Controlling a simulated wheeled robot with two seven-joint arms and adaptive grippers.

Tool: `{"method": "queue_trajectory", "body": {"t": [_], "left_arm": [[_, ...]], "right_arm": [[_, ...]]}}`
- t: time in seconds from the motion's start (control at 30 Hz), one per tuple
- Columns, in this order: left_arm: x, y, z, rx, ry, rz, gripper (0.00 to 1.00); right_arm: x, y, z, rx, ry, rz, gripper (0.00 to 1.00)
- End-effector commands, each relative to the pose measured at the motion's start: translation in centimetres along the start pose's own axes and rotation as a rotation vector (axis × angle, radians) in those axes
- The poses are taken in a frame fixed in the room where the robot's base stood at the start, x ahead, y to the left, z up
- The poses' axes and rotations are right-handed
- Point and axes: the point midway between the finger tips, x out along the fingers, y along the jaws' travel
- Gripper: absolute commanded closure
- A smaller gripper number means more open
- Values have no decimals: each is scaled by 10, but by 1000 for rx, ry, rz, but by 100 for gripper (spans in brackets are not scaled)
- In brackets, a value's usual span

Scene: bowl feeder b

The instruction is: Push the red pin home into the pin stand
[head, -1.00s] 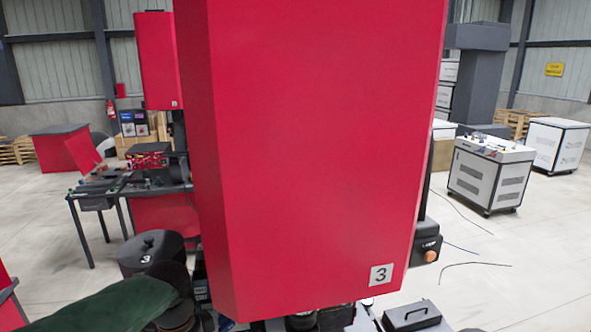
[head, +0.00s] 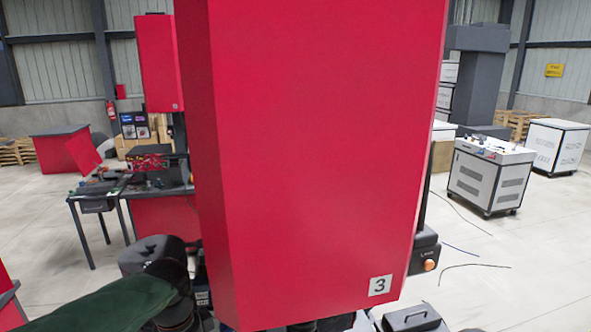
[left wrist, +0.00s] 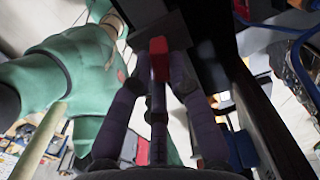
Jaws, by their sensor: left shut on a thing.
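In the left wrist view my left gripper (left wrist: 156,84) is shut with a red piece, which looks like the red pin (left wrist: 159,60), between its fingertips. A dark bar runs below the red piece between the fingers; I cannot tell whether it belongs to the pin. A dark grey block (left wrist: 158,28) lies just beyond the fingertips. I cannot tell whether it is the pin stand or whether the pin is in it. In the head view the left gripper, pin and stand are hidden. My right gripper is in neither view.
A large red panel marked 3 (head: 315,160) fills the middle of the head view and blocks the work area. A dark case with a handle (head: 410,318) is at the lower right. White cabinets (head: 488,178) stand farther back on open floor.

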Motion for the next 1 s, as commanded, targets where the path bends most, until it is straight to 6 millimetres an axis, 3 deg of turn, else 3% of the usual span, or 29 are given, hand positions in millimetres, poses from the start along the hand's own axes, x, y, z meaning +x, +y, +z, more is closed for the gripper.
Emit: {"method": "queue_trajectory", "body": {"t": [1.0], "left_arm": [[-28, 0, 0, 1, -2, -2, 100]], "right_arm": [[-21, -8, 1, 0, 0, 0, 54]]}}
